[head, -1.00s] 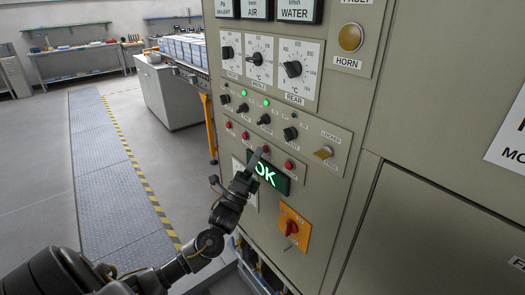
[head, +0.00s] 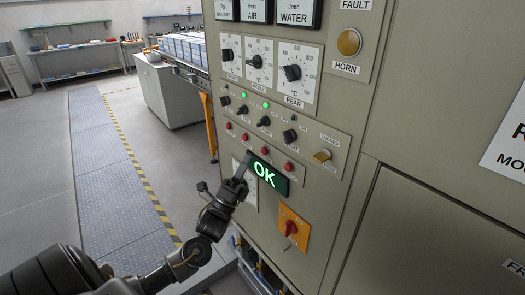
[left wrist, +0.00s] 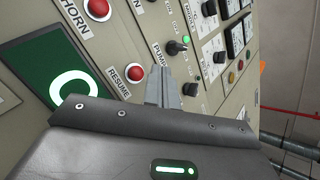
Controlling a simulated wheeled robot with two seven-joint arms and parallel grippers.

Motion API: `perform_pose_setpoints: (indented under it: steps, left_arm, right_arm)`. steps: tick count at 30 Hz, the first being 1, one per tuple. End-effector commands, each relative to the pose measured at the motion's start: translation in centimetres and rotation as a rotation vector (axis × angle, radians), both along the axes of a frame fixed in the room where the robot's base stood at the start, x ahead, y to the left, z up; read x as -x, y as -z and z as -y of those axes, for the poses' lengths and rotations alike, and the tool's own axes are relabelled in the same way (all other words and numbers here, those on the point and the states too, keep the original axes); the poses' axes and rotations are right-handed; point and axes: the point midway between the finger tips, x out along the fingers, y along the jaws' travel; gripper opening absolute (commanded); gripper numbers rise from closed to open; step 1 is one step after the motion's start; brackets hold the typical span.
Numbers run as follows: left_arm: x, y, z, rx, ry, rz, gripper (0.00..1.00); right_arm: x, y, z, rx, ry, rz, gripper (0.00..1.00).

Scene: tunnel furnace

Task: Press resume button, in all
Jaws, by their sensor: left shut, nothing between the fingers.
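The resume button (head: 265,151) is a red round push-button on the furnace's control panel, just above the lit green OK display (head: 282,184). In the left wrist view the red button (left wrist: 134,72) shows fully, with its RESUME label (left wrist: 118,82) beside it. My left gripper (head: 246,158) is shut and empty. In the head view its tip lies below and left of the button, by the display's left edge. In the left wrist view the fingers (left wrist: 162,86) appear beside the button, apart from it in the picture. My right gripper is not in view.
Other red buttons (head: 289,166) sit close by in the same row; the HORN button (left wrist: 98,8) is the neighbour. Knobs (head: 264,121) and green lamps lie above. The floor at left is clear.

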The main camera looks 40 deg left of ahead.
Motion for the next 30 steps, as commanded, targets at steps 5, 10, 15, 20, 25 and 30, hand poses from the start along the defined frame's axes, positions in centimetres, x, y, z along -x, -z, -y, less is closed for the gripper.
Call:
perform_pose_setpoints:
  steps: [5,10,15,20,25,30]
  left_arm:
    - [1.7,-0.1,-0.5,0.000,-0.001,-0.001,0.00]
    - [2.5,-0.1,-0.8,0.000,0.000,0.000,0.00]
    - [2.6,0.0,-0.8,0.000,0.000,0.001,0.00]
    - [2.6,0.0,-0.8,0.000,0.000,0.001,0.00]
    - [2.6,0.0,-0.8,0.001,-0.001,0.000,0.00]
    - [2.6,0.0,-0.8,0.001,-0.001,0.000,0.00]
  right_arm:
    - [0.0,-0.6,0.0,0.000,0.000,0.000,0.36]
    - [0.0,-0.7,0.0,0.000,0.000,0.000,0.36]
    - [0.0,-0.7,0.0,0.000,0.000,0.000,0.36]
    - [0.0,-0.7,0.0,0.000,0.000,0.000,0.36]
    - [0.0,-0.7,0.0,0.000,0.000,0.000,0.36]
    - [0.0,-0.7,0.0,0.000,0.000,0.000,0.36]
